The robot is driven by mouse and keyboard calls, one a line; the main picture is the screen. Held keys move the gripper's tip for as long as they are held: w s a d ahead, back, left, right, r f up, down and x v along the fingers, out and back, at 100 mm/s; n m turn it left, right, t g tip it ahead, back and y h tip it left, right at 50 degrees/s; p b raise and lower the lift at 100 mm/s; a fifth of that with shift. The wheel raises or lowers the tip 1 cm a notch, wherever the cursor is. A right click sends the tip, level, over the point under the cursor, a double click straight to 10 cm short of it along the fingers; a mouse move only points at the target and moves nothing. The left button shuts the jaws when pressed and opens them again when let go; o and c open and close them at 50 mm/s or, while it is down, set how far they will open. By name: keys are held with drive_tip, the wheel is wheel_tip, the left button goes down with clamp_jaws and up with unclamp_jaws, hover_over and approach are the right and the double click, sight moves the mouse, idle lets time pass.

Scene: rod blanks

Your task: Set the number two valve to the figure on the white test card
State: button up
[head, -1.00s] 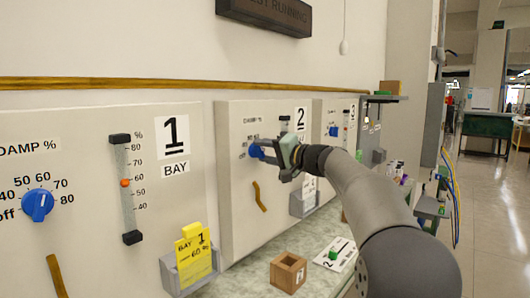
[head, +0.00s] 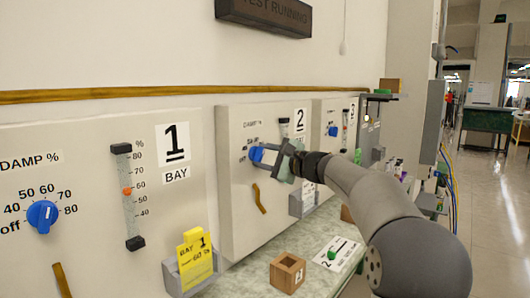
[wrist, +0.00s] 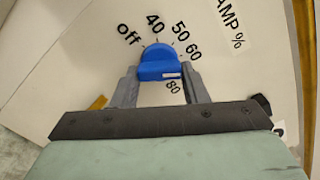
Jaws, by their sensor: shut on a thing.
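The number two valve is a blue knob (head: 256,154) on the panel (head: 236,200) marked 2. My gripper (head: 266,154) is at it. In the wrist view my gripper (wrist: 159,76) has one finger on each side of the blue knob (wrist: 157,62), shut on it. The knob's white mark points right, between the printed 60 and 80; the label there is hidden. A white card (head: 342,246) marked 2 lies on the bench with a green piece (head: 332,254) on it; its small print is unreadable. Another white card (head: 307,190) stands in the panel's holder, partly hidden.
Panel 1 (head: 90,200) has its own blue knob (head: 42,214) and a yellow card (head: 194,258). Panel 3 (head: 330,150) is beyond. A small wooden box (head: 287,272) stands on the bench (head: 245,280). A brown block (head: 346,213) is partly behind my arm.

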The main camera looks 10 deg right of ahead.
drive_tip(key=m+p, duration=0.3)
drive_tip(key=m, duration=0.2)
drive_tip(key=shift+f+m, duration=0.1)
drive_tip(key=shift+m, duration=0.2)
idle(0.4)
drive_tip(key=o, duration=1)
drive_tip(key=b+v, duration=0.3)
drive_tip(key=v, duration=1.4)
drive_tip(key=shift+s, duration=0.25)
